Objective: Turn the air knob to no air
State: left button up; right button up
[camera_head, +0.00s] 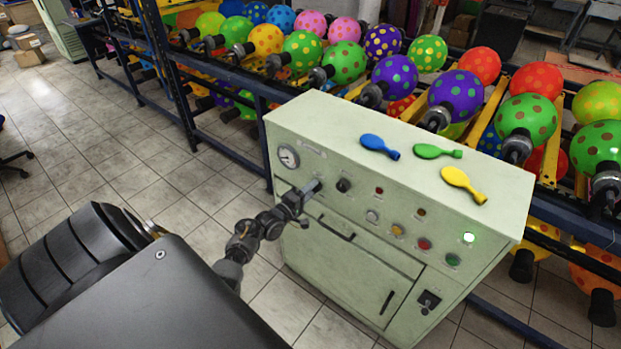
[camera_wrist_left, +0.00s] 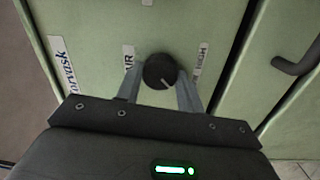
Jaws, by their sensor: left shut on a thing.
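My left gripper (camera_wrist_left: 160,88) is shut on this knob, a finger on each side. In the head view my left gripper (camera_head: 315,187) is at the upper left of the cabinet front and hides most of the knob. My right gripper is in neither view.
The green cabinet (camera_head: 350,250) has a gauge (camera_head: 289,157), a second black knob (camera_head: 343,185) just right of my gripper, and several lamps and buttons. Blue (camera_head: 379,146), green (camera_head: 437,152) and yellow (camera_head: 463,185) balloons lie on top. A rack of dotted balloons stands behind.

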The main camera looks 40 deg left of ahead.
pick_arm(q)
jog(key=shift+d, duration=0.1)
jog(key=o, duration=1)
jog(key=s, duration=0.3)
jog(key=s+b, duration=0.1)
jog(key=s, duration=0.6)
jog(key=shift+s+a+f, duration=0.25)
jog(key=shift+s, duration=0.1)
